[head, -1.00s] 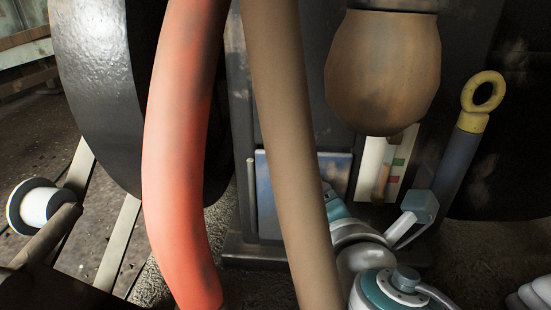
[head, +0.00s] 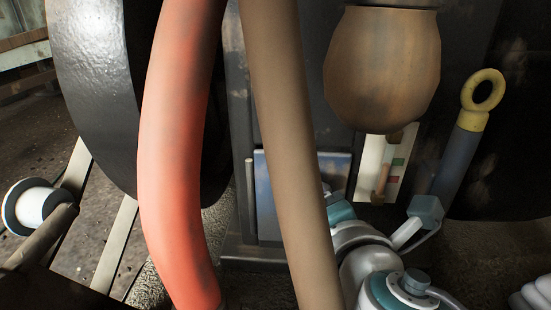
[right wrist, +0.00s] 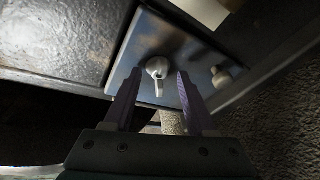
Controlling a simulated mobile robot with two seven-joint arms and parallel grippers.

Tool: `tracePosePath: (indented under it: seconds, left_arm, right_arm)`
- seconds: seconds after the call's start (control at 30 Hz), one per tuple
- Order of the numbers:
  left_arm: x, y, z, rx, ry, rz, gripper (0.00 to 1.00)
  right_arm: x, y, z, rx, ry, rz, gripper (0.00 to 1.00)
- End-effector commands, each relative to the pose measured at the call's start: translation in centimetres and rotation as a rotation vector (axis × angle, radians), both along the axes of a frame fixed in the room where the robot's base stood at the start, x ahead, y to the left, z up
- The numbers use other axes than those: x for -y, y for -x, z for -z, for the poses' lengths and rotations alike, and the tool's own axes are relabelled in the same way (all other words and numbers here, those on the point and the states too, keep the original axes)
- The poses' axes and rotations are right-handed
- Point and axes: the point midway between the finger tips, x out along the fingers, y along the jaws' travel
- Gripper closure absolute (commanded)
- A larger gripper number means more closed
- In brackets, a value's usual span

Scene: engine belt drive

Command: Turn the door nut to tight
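The door nut (right wrist: 157,70) is a small grey knob with a flat tab pointing down in the right wrist view. It sits on a dark, blue-grey door plate (right wrist: 172,42). My right gripper (right wrist: 160,73) is open, with one finger on each side of the nut and visible gaps between. I cannot tell how deep the fingertips reach. In the head view the door (head: 267,200) is partly covered by a brown hose, which hides the nut and right fingertips. My left gripper is not in view.
A red hose (head: 178,150) and the brown hose (head: 285,140) hang in front. A rounded brown body (head: 382,70) is above the door. A pale panel (head: 370,165) with green and red marks is beside it. A yellow-ringed handle (head: 484,92) stands right. A second knob (right wrist: 222,77) is near the plate's edge.

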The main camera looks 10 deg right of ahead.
Motion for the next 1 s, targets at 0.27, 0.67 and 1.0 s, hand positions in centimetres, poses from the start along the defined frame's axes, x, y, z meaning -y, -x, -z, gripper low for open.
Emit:
tracePosePath:
  seconds: [0.27, 0.67, 1.0]
  left_arm:
    - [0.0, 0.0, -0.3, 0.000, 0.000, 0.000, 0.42]
    - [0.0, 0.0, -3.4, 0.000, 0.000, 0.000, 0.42]
    - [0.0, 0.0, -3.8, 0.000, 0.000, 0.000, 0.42]
  right_arm:
    - [-0.1, 0.3, -0.3, 0.001, 0.000, -0.001, 0.44]
    - [-0.6, 7.3, -2.4, -0.003, 0.000, -0.001, 0.44]
    - [-0.8, 9.5, -2.9, 0.001, 0.000, 0.000, 0.44]
